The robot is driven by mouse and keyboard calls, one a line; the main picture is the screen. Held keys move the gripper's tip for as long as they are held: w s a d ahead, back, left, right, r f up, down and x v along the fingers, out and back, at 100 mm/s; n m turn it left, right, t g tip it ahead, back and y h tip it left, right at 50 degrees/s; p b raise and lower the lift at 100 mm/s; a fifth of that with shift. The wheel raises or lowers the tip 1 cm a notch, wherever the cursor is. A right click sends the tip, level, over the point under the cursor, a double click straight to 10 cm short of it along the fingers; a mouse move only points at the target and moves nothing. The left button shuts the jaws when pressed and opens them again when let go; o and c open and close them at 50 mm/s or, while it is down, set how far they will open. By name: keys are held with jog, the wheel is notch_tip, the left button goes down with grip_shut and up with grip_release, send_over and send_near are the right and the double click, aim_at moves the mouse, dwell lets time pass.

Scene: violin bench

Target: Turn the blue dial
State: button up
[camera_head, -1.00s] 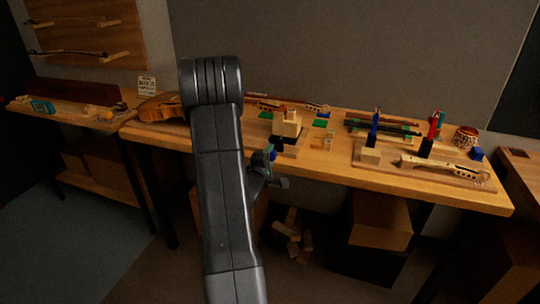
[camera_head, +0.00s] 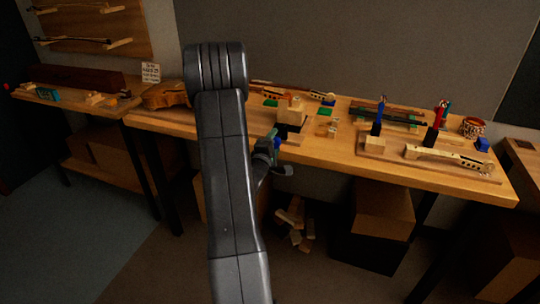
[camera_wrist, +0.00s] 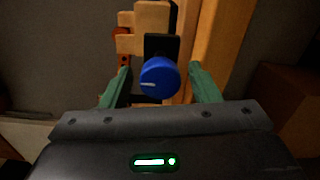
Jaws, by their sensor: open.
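The blue dial (camera_wrist: 159,78) is a round knob with a white pointer line that points left in the wrist view. It sits on a black mount in front of pale wooden blocks. My gripper (camera_wrist: 160,88) is open, with one green finger on each side of the dial, apart from it in the picture. In the head view my gripper (camera_head: 268,144) is at the front edge of the bench, and a bit of the blue dial (camera_head: 283,141) shows beside it. I cannot tell from the wrist view how deep the fingers reach around the dial.
The wooden bench (camera_head: 330,158) runs across the head view. A pale block fixture (camera_head: 290,110) stands behind the dial. A violin (camera_head: 163,95) lies to the left. Clamps and a violin neck (camera_head: 445,157) are at the right.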

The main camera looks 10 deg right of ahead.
jog(key=m+b, duration=0.1)
jog(key=m, duration=0.4)
jog(key=shift+m+b, duration=0.3)
jog(key=m, duration=0.5)
jog(key=shift+m+b, duration=0.35)
jog(key=shift+m, duration=0.05)
jog(key=m, duration=0.5)
jog(key=shift+r+m+p, duration=0.1)
jog(key=shift+m+p, duration=0.2)
jog(key=m+p, duration=0.3)
jog(key=m, duration=0.3)
jog(key=shift+d+r, duration=0.1)
jog(key=s+a+f+n+g+y+b, duration=0.1)
jog(key=s+a+n+g+y, duration=0.1)
jog(key=s, duration=0.7)
jog(key=s+a+f+n+g+y+b, duration=0.1)
jog(key=s+a+g+y, duration=0.3)
jog(key=s, duration=0.6)
jog(key=s+a+f+n+g+y+b, duration=0.1)
jog(key=s+a+f+n+g+y, duration=0.1)
jog(key=s, duration=0.8)
jog(key=shift+a+f+n+g+y+b, duration=0.15)
jog(key=shift+a+n+g+y+b, duration=0.25)
jog(key=shift+a+n+g+y, duration=0.55)
